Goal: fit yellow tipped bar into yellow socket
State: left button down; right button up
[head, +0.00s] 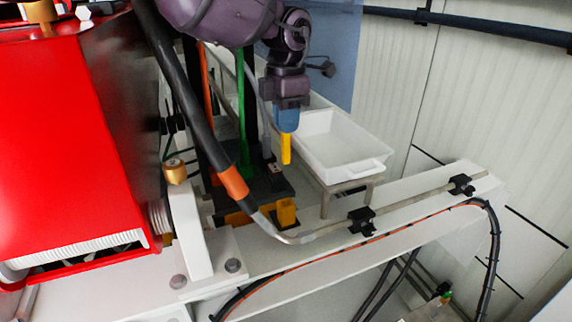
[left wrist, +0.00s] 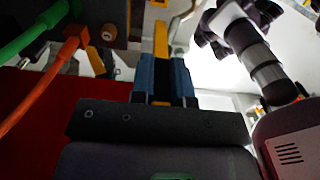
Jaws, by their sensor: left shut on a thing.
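My left gripper (head: 287,128), with blue fingers, points down and is shut on the yellow tipped bar (head: 286,152), whose yellow end hangs below the fingers. The bar also shows between the blue fingers in the left wrist view (left wrist: 160,38). A yellow block that looks like the yellow socket (head: 287,212) stands lower in the head view, at the right end of a dark rack (head: 268,184). The bar's tip is apart from it, above it in the picture. The socket's opening is not clear. My right gripper is not in view.
A green bar (head: 241,115) and an orange bar (head: 205,90) stand upright left of the gripper. A dark hose with an orange band (head: 233,182) crosses before the rack. A white tray (head: 345,145) stands right. A red pump housing (head: 70,140) fills the left.

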aim_at(286, 163)
pick_arm(q)
notch_tip(286, 163, down, 5)
jog(key=shift+p, duration=0.3)
jog(key=shift+f, duration=0.6)
notch_tip(286, 163, down, 3)
jog(key=shift+f+p, duration=0.15)
jog(key=shift+p, duration=0.2)
jog(key=shift+f, duration=0.55)
jog(key=shift+f, duration=0.35)
jog(key=shift+f+b, duration=0.2)
jog(key=shift+b, duration=0.2)
